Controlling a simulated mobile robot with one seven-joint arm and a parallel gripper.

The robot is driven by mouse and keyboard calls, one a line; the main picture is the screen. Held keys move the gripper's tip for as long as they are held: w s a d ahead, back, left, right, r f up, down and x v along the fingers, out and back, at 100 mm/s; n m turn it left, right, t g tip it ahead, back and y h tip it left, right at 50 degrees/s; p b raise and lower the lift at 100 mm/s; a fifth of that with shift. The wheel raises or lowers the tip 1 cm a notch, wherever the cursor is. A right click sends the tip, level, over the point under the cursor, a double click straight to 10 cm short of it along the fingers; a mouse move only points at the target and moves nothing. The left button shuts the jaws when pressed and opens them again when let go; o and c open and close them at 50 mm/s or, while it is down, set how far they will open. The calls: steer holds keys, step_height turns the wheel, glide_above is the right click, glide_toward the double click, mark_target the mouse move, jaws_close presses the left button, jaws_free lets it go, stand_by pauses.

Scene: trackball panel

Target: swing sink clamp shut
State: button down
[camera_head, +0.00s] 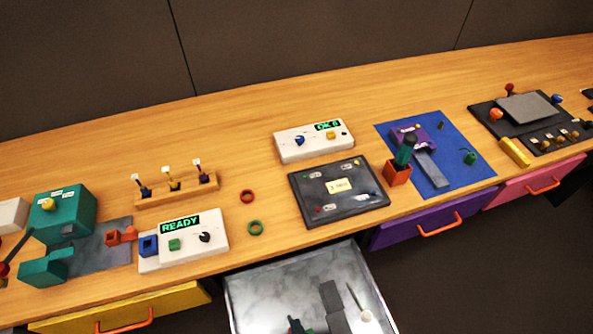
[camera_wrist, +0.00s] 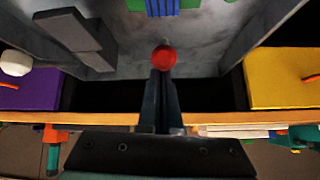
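My gripper (camera_wrist: 164,72) points into the open grey drawer in the wrist view. Its two dark fingers lie close together and look shut. A red ball knob (camera_wrist: 165,57) is at the fingertips; I cannot tell whether they touch it, and what it is fixed to is hidden. A ribbed blue and green piece (camera_wrist: 165,6) is beyond it at the top edge, cut off. I cannot tell for sure which part is the sink clamp.
The open drawer (camera_head: 255,283) also holds grey blocks (camera_head: 335,303) and a white-knobbed lever (camera_head: 365,314). Closed yellow (camera_head: 130,310) and purple (camera_head: 425,220) drawers flank it. A dark panel (camera_head: 310,211) and a READY box (camera_head: 185,250) stand on the bench above.

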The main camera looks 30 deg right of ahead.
steer(key=shift+s+a+f, duration=0.25)
steer(key=shift+s+f, duration=0.25)
steer(key=shift+s, duration=0.1)
steer(key=r+p, duration=0.1)
steer(key=w+r+p, duration=0.1)
steer(key=w+d+r+p, duration=0.1)
steer(key=r, duration=0.1)
steer(key=shift+w, duration=0.15)
steer(key=shift+d+r, duration=0.15)
steer(key=s+a+r, duration=0.2)
steer(key=s+a, duration=0.1)
steer(key=s, duration=0.5)
steer(key=shift+s+r+b, duration=0.2)
steer(key=shift+r+b, duration=0.05)
steer(key=shift+b, duration=0.2)
steer(key=shift+d, duration=0.1)
